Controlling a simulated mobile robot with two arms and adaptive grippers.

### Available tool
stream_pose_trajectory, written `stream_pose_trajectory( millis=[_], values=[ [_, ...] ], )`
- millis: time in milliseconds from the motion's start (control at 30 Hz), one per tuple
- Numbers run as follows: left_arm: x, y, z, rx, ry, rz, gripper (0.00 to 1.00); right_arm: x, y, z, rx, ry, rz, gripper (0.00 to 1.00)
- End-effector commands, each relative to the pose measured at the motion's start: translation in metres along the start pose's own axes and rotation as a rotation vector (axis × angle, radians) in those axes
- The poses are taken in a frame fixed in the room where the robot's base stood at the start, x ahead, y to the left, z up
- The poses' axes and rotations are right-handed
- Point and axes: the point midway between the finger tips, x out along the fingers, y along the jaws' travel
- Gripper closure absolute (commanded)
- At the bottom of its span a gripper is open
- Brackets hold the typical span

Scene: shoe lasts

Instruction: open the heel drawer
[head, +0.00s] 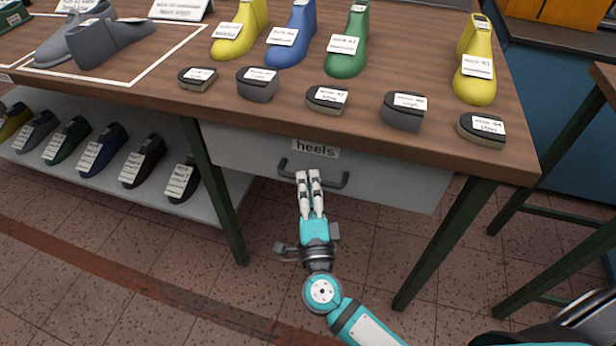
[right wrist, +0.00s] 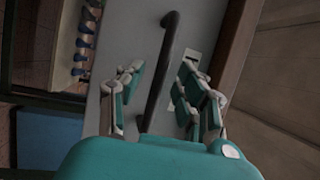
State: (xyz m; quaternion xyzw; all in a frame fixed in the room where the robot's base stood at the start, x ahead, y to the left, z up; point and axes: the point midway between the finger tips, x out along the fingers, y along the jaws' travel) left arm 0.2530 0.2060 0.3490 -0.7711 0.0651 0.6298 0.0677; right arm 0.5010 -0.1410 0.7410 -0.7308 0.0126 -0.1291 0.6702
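The heel drawer (head: 392,186) is a grey front under the wooden table top, with a "heels" label (head: 315,149). It looks shut. Its dark bar handle (head: 338,183) is also in the right wrist view (right wrist: 168,62). My right gripper (head: 308,174) is at the middle of the handle in the head view. In the right wrist view, the fingers of the gripper (right wrist: 160,90) are spread, one on each side of the bar, with gaps between them and it. I cannot tell whether a fingertip touches the drawer front. My left gripper is not in view.
The table top (head: 200,125) holds several labelled heel pieces (head: 403,110) along its front edge, with coloured lasts (head: 349,45) behind them. Dark green table legs (head: 445,245) flank the drawer. A lower shelf (head: 75,185) with lasts is at left. The floor below the drawer is clear.

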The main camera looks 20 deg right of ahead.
Motion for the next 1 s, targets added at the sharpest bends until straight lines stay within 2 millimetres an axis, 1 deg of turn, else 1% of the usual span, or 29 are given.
stream_pose_trajectory(
  millis=[33,100,200,500,567,700,800,1000],
  values=[
    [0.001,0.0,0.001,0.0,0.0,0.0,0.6,0.007,0.0,0.0,-0.001,0.0,-0.001,0.64],
    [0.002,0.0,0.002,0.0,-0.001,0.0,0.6,0.014,0.0,0.0,-0.001,0.0,-0.001,0.64],
    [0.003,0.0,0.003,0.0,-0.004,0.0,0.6,0.02,0.001,0.0,-0.001,0.0,0.001,0.64],
    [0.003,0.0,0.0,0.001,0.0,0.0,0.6,0.022,0.001,0.0,-0.001,0.0,0.001,0.64],
    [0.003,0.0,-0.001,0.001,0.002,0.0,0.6,0.022,0.001,0.0,-0.001,0.0,0.001,0.7],
    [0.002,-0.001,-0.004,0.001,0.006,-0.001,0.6,0.022,0.001,0.0,-0.001,0.0,0.001,0.89],
    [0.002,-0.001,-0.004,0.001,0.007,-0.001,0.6,0.022,0.001,0.0,-0.001,0.0,0.001,1.0],
    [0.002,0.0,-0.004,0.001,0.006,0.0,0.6,0.021,0.001,0.0,-0.001,0.0,0.002,1.0]
  ],
)
